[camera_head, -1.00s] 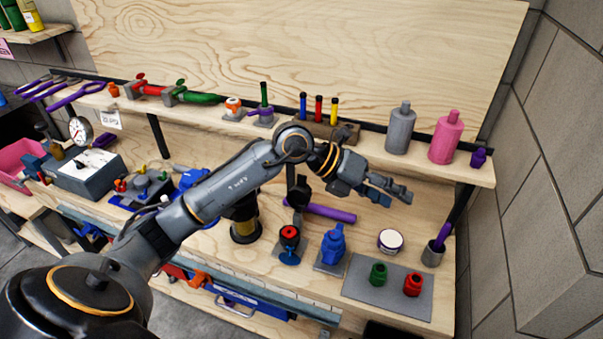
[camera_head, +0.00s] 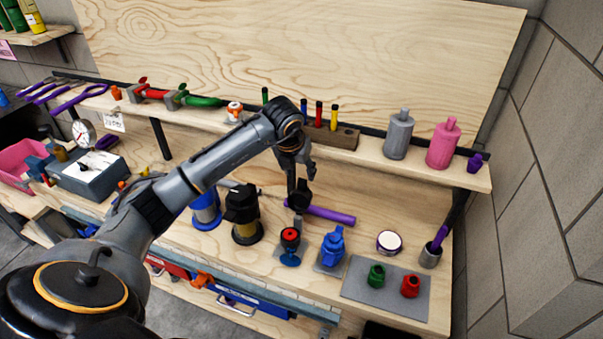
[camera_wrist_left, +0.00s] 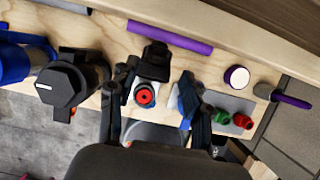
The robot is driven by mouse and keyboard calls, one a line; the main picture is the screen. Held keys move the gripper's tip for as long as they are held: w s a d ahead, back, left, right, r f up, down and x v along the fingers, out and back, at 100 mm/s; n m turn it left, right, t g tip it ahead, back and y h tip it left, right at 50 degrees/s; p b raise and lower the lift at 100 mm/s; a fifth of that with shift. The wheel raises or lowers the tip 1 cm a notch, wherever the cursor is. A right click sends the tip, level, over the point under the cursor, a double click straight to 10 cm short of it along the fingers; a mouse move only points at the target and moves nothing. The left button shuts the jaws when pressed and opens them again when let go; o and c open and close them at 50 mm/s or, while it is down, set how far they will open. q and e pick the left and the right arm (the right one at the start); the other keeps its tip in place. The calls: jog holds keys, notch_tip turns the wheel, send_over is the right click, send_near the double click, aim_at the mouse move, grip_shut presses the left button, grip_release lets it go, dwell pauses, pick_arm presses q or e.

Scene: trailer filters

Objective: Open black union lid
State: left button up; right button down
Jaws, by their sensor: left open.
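My left gripper (camera_head: 302,172) points down above the bench, to the right of this lid. In the left wrist view its fingers (camera_wrist_left: 156,92) are spread wide and empty. A small black part (camera_wrist_left: 155,62) and a fitting with a red round top (camera_wrist_left: 145,95) lie between them in the picture, apart from them. My right gripper is not in view.
A blue canister (camera_head: 206,213) stands left of the dark one. A blue fitting (camera_head: 332,247), a grey plate (camera_head: 384,305) with green and red fittings, and a white jar (camera_head: 389,242) are to the right. A purple rod (camera_head: 328,215) lies behind. The shelf (camera_head: 370,155) overhangs the bench.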

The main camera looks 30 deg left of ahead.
aim_at(302, 180)
pick_arm(q)
jog(key=shift+p+x, duration=0.45)
jog(key=shift+x, duration=1.95)
jog(key=shift+r, duration=0.1)
grip_shut()
